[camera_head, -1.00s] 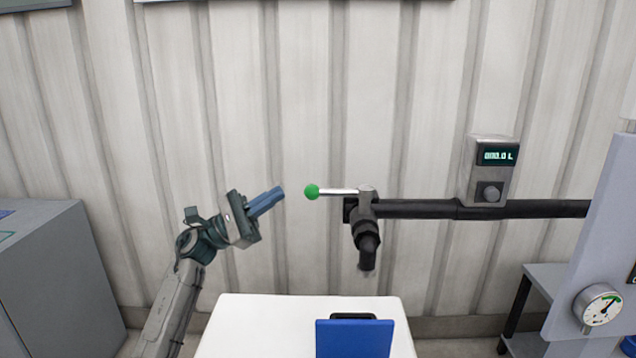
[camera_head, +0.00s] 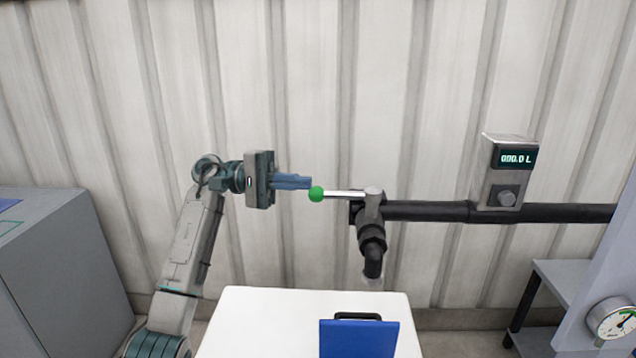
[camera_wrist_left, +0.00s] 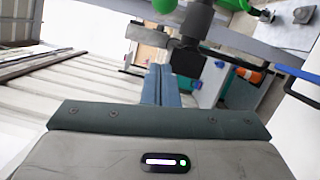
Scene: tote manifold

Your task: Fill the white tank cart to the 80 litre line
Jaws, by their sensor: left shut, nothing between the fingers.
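The white tank cart (camera_head: 250,310) stands below the spout, its blue lid (camera_head: 358,339) raised at the front. The black outlet spout (camera_head: 372,255) points down over the cart. The valve lever (camera_head: 345,194) lies level, its green ball (camera_head: 316,194) to the left; the ball also shows at the top of the left wrist view (camera_wrist_left: 180,7). My left gripper (camera_head: 308,182) is shut and empty, its blue fingertips right beside the green ball; I cannot tell whether they touch. The meter display (camera_head: 517,159) reads 000.0 L. My right gripper is not in view.
A black pipe (camera_head: 430,210) runs right from the valve along the ribbed wall. A meter knob (camera_head: 507,198) sits below the display. A grey cabinet (camera_head: 50,270) stands left, a shelf (camera_head: 560,285) and a round gauge (camera_head: 615,325) right.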

